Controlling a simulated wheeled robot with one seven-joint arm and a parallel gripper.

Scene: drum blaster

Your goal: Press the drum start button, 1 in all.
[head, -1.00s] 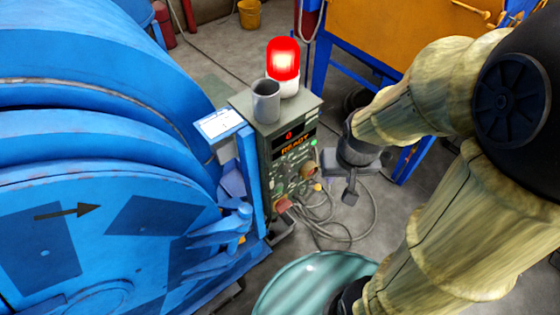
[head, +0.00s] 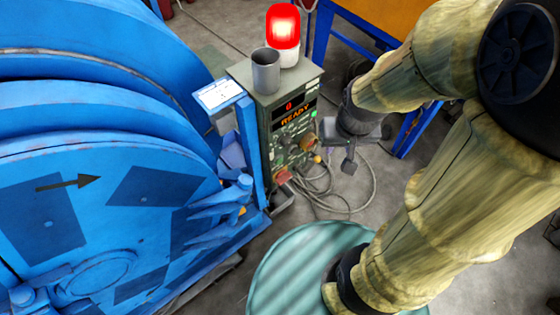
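The grey-green control box (head: 270,100) stands beside the blue drum machine (head: 90,170). Its right-hand face carries a lit display (head: 294,115) reading "READY", with a red character above it. Below and around the display are a small green light or button (head: 314,114), an orange-brown knob (head: 307,143), a yellow button (head: 317,158) and a red part (head: 283,176) low down. Labels are too small to read, so I cannot tell which is the start button. My gripper (head: 350,150) is just right of the panel, apparently apart from it. Its finger opening is unclear.
A lit red beacon (head: 283,27) and a grey cup (head: 265,70) stand on the box. Cables (head: 345,205) loop on the floor below my gripper.

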